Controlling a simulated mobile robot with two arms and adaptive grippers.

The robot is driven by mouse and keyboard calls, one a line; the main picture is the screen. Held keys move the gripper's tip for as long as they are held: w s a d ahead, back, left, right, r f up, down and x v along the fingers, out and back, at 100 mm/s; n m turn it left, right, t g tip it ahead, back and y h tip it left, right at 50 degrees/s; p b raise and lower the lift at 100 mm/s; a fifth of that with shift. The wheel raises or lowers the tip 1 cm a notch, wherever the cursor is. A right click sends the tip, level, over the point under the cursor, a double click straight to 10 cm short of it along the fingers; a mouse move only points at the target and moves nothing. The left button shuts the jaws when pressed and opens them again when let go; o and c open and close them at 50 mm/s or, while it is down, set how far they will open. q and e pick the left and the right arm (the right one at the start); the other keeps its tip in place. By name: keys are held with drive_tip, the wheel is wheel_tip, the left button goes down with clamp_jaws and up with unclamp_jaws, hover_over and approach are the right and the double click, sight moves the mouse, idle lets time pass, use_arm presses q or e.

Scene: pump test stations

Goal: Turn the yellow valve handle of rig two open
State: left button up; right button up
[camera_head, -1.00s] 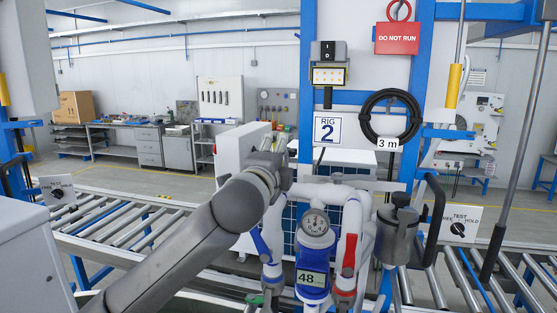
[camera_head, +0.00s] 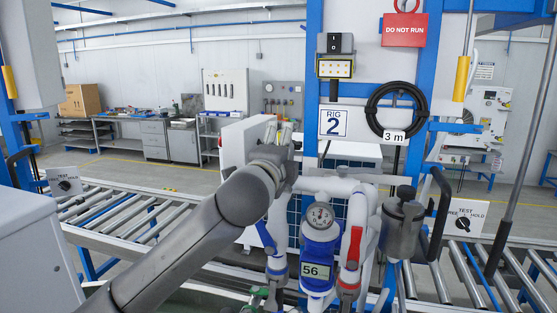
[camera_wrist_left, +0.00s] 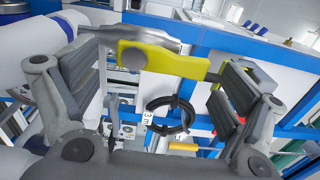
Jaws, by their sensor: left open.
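In the left wrist view the yellow valve handle (camera_wrist_left: 168,62) lies crosswise between the spread fingers of my left gripper (camera_wrist_left: 163,72). Its grey round hub and a silver pipe end are near the left finger, and its other end is close to the right finger. I cannot tell whether a finger touches it. In the head view my left gripper (camera_head: 277,143) is at the white piping, left of the rig 2 sign (camera_head: 333,122), and mostly hides the handle. My right gripper is not in view.
A red-handled valve (camera_head: 354,247) and a blue-handled valve (camera_head: 266,238) flank the gauge. A grey canister (camera_head: 401,228) stands to the right. A red DO NOT RUN tag (camera_head: 404,30) and coiled black hose (camera_head: 396,111) hang above. A roller conveyor (camera_head: 130,220) runs behind.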

use_arm(q)
drive_tip(key=v, duration=1.1)
drive_tip(key=shift+s, duration=0.35)
drive_tip(key=shift+a, duration=0.1)
